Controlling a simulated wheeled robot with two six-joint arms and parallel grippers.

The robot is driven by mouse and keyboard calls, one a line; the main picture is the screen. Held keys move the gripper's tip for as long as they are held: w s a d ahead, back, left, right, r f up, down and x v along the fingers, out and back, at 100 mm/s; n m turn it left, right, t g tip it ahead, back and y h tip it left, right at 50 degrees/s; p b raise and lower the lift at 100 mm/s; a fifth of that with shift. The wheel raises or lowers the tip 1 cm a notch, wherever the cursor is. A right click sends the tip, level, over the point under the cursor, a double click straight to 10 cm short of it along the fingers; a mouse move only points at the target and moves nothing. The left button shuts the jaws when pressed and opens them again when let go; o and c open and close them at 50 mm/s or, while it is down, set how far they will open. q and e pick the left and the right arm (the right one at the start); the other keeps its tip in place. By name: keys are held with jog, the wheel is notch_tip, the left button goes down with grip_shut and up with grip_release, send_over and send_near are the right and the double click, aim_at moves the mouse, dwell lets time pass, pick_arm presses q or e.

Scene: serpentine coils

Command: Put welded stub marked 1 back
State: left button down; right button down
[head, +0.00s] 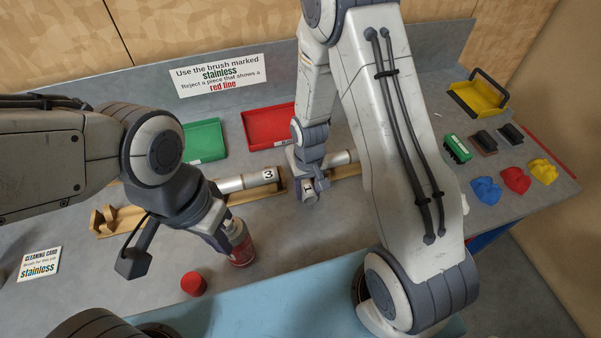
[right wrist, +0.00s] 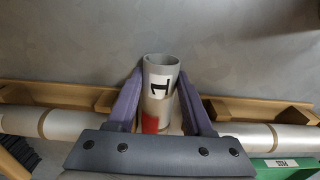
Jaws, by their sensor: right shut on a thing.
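The welded stub marked 1 (head: 308,187) is a short grey pipe with a white label; in the right wrist view (right wrist: 161,82) it also shows a red mark low on its side. My right gripper (right wrist: 160,95) is shut on it, one purple finger on each side. The stub points across the line of the wooden rack (head: 130,220); whether it touches the rack is unclear. A stub marked 3 (head: 235,184) lies in the rack to its left, and another stub (head: 340,159) lies to its right. My left gripper (head: 218,232) is at a red-labelled can (head: 242,250); its grip is unclear.
A green tray (head: 204,140) and a red tray (head: 270,126) stand behind the rack. A red cap (head: 193,284) lies near the front edge. Brushes (head: 457,148), coloured cloth-like pieces (head: 515,180) and a yellow dustpan-like tray (head: 480,98) are at the right.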

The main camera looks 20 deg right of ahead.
jog(key=shift+r, duration=0.1)
jog(key=shift+r, duration=0.5)
jog(key=r, duration=0.1)
jog(key=r+b, duration=0.1)
jog(key=r, duration=0.1)
jog(key=shift+s+d+r, duration=0.2)
jog(key=shift+s+d, duration=0.1)
jog(key=shift+d, duration=0.05)
jog(key=s+d+r+b, duration=0.2)
jog(key=s+d+r, duration=0.4)
jog(key=s+d, duration=0.1)
jog(key=shift+s+d+r, duration=0.25)
jog(key=shift+s, duration=0.15)
